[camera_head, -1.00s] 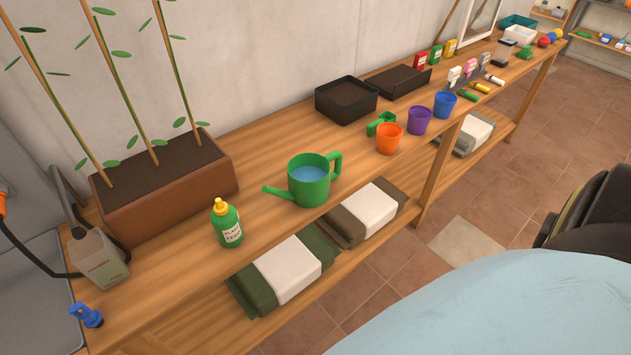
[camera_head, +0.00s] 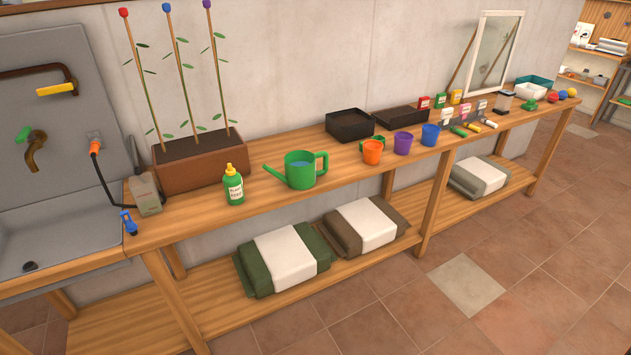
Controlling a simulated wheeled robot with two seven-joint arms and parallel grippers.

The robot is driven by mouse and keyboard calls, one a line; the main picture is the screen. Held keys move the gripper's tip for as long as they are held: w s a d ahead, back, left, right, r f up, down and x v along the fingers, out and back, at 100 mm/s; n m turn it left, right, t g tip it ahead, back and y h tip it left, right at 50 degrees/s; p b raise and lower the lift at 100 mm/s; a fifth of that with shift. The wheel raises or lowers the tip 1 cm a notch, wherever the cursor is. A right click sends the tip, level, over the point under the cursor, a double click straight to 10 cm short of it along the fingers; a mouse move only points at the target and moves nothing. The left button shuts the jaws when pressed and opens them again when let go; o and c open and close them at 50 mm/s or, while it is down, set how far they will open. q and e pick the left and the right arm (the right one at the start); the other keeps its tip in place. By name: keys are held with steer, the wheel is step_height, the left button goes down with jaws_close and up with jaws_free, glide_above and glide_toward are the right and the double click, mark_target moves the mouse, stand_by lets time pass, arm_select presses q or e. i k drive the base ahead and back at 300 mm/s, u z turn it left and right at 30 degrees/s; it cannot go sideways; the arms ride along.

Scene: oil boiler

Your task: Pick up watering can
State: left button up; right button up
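The green watering can (camera_head: 300,171) stands upright on the wooden bench top (camera_head: 330,185). Its spout points left and its handle is on the right. Bluish water shows inside its open top. Neither of my grippers shows in the head view, so their state and distance from the can cannot be seen.
A green plant food bottle (camera_head: 234,187) stands left of the can, in front of the brown planter (camera_head: 200,174). An orange cup (camera_head: 372,152) and purple cup (camera_head: 403,143) stand to its right. Folded sacks (camera_head: 283,260) lie on the lower shelf. The tiled floor in front is clear.

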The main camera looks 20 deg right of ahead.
mark_target(301, 172)
steer(key=z, duration=0.65)
steer(key=i, duration=1.6)
steer(key=u, duration=0.6)
